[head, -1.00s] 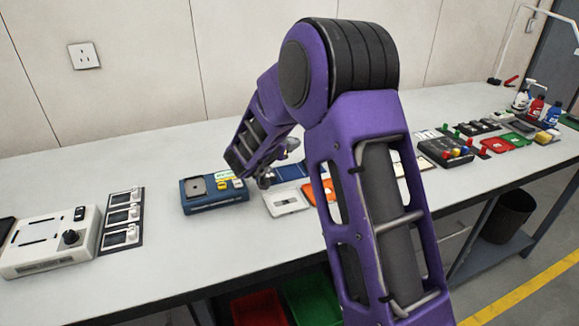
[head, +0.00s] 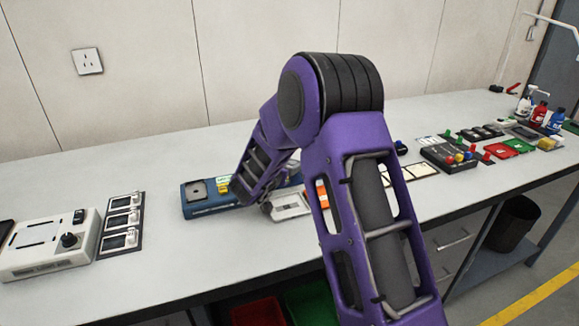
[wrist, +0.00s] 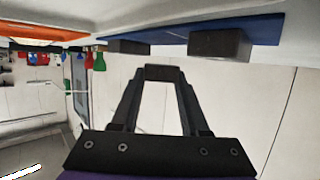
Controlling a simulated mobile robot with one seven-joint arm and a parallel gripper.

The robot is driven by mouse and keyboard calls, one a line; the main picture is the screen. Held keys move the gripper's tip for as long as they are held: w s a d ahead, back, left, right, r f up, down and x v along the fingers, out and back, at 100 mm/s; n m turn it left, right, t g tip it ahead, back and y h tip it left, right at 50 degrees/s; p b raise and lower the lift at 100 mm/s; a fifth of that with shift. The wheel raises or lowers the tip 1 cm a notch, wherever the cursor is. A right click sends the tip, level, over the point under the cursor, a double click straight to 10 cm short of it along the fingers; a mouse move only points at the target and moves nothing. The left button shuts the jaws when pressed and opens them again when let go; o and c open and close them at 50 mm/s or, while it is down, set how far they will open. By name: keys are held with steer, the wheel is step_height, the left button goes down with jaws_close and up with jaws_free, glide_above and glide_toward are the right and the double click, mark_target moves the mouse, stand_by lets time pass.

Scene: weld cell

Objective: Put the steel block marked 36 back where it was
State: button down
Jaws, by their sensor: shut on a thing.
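My gripper (wrist: 165,78) shows in the wrist view with its two fingers converging on a small dark block (wrist: 165,71). It is shut on this block; no number can be read on it. The wrist picture is upside down, with the bench at the top. Two other dark blocks, one (wrist: 128,47) smaller in view and one (wrist: 220,44) larger, sit on a blue mat (wrist: 265,28). The held block appears apart from the mat. In the head view my forearm hides the fingers and most of the mat.
A blue case (head: 205,209) with a grey plate and yellow pieces stands beside my wrist. A white-grey box (head: 291,206) lies to its right. A white control unit (head: 50,246) is at the left. Clear bench lies between the left devices and the blue case.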

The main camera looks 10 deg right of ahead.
steer(key=shift+s+f, duration=0.2)
steer(key=shift+f, duration=0.4)
steer(key=shift+c, duration=2)
jaws_free()
steer(key=shift+s+f, duration=0.1)
steer(key=shift+f, duration=0.1)
steer(key=shift+r, duration=0.45)
steer(key=v, duration=0.4)
steer(key=p+v, duration=0.1)
steer(key=v, duration=0.3)
steer(key=r+p+v, duration=0.1)
steer(key=v, duration=0.3)
steer(key=shift+w, duration=0.3)
